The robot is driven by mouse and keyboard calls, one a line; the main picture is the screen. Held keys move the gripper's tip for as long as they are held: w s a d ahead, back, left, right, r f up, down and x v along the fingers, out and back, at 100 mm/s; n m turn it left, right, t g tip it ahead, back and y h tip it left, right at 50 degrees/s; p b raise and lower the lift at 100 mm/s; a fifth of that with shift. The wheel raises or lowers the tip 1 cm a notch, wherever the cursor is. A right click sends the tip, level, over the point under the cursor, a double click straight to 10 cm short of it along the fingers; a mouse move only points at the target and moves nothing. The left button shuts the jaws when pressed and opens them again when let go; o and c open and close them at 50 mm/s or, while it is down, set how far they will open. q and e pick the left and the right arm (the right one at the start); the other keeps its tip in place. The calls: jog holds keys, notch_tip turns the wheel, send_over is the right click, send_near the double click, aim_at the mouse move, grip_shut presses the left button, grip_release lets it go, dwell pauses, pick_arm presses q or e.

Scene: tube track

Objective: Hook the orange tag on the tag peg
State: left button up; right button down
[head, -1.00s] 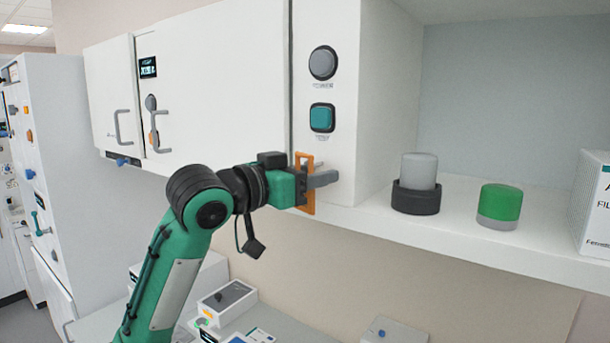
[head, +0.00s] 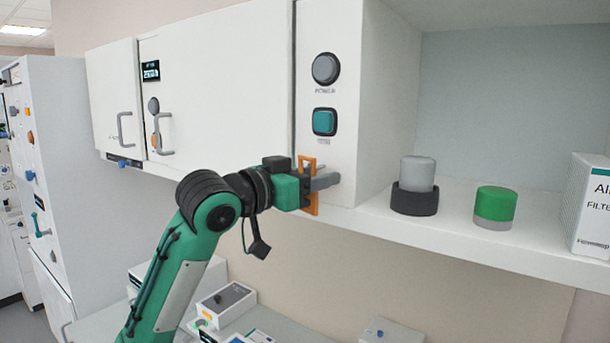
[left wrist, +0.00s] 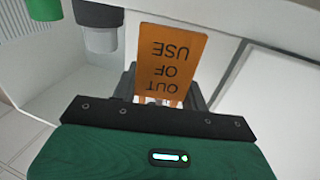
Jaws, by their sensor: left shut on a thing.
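The orange tag (head: 310,200) is in my left gripper (head: 322,182), which is shut on it in front of the white control panel's lower part. The tag stands roughly upright in the head view, with an opening in its upper part. In the left wrist view the tag (left wrist: 171,62) reads "OUT OF USE" upside down, between the grey fingers. I cannot make out the tag peg for certain; the gripper and tag cover part of the panel. Whether the tag touches the panel cannot be told. My right gripper is not in view.
The panel has a round grey knob (head: 326,68) and a teal button (head: 325,121) above the gripper. On the shelf to the right stand a grey cylinder in a dark holder (head: 415,198), a green-topped cylinder (head: 494,207) and a filter box (head: 590,205). Boxes (head: 226,300) lie below.

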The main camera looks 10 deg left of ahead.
pick_arm(q)
jog(key=shift+w+f, duration=0.25)
